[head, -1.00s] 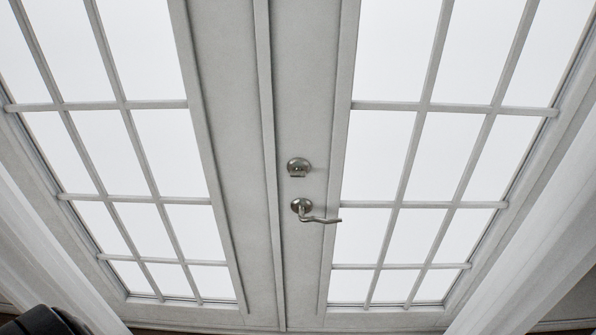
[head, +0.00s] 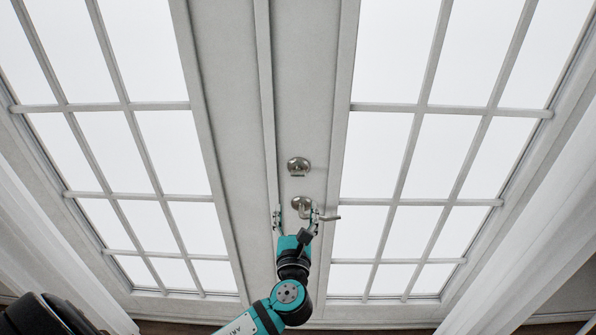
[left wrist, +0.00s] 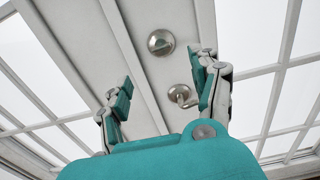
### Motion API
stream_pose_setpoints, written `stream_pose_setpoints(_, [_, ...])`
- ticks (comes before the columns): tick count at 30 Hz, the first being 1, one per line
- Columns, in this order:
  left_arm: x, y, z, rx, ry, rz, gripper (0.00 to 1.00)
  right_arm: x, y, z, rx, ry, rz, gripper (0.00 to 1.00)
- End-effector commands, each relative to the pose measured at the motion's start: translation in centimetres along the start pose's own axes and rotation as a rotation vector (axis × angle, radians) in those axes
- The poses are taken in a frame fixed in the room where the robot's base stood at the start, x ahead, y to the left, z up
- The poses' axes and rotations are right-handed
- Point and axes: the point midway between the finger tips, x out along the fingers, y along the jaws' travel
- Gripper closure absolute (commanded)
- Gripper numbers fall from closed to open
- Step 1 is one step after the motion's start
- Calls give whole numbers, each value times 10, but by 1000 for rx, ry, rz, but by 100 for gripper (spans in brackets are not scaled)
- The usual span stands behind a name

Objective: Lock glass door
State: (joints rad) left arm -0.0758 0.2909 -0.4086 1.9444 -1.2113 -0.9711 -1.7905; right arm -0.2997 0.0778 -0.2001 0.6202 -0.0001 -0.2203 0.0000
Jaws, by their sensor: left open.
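The glass double door (head: 225,120) is shut. A round metal lock (head: 298,166) with a small thumb piece sits on its right leaf, above a lever handle (head: 327,217) that points right. My left gripper (head: 296,216) is open and empty, in front of the door at handle height, just below the lock. It partly hides the handle. In the left wrist view its two fingers (left wrist: 162,92) are spread wide. The round lock (left wrist: 161,42) shows beyond and between the fingertips, and the handle (left wrist: 180,93) is close beside the right finger. I cannot tell whether they touch. My right gripper is not in view.
Paned glass (head: 420,130) fills both leaves on either side of the plain middle stiles. A white frame (head: 520,215) runs along the right side. The door surface around the lock is clear.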

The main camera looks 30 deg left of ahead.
Motion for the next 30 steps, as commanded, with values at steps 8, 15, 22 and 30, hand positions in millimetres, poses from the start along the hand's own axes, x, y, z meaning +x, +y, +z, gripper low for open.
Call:
stream_pose_setpoints(8, [62,0,4,0,-1,1,36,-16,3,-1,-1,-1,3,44])
stream_pose_setpoints(15, [113,0,2,-1,0,1,36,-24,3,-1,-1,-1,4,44])
stream_pose_setpoints(22, [144,0,0,-3,1,-1,36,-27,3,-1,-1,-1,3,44])
stream_pose_setpoints(30, [153,0,-1,-4,3,-1,36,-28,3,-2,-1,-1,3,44])
